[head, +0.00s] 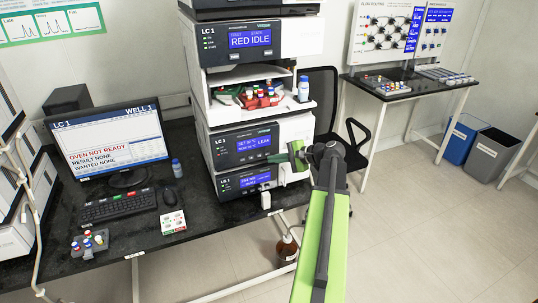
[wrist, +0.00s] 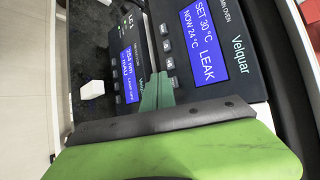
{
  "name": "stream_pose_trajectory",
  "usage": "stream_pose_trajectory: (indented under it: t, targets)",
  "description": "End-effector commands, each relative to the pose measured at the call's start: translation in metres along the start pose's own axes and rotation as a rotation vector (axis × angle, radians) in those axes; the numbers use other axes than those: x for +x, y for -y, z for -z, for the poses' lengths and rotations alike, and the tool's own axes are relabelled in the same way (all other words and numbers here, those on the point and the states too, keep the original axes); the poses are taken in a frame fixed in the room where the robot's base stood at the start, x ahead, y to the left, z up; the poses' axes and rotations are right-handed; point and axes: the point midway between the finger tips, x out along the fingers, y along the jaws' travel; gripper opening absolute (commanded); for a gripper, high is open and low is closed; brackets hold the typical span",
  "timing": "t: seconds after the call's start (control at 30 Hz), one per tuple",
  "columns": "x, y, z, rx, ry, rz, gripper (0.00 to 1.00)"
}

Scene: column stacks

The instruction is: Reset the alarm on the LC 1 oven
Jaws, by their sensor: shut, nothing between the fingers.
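The LC 1 oven (head: 220,148) is the dark-fronted module in the middle of the column stack. Its blue display reads SET 30 °C, NOW 24 °C, LEAK, and shows large in the wrist view (wrist: 205,45). A short row of small buttons (wrist: 167,46) runs beside that display. My gripper (head: 295,153) is in front of the right part of the oven panel. In the wrist view my green gripper fingers (wrist: 157,90) are shut and empty, with their tips close to the end button of the row. I cannot tell whether they touch it.
Below the oven is another LC 1 module with a blue display (head: 248,181). Above it, a tray (head: 222,112) holds bottles and coloured vials. The monitor (head: 108,143) reads OVEN NOT READY. A keyboard (head: 118,206) and small vial rack (head: 89,243) are on the black bench.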

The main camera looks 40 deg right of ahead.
Motion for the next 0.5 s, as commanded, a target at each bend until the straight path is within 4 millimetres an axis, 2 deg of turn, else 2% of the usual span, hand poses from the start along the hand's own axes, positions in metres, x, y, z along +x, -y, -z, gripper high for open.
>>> stream_pose_trajectory:
  t: [0.5]
  targets:
    - [0.0034,0.0026,0.0025,0.000,0.000,0.000,0.00]
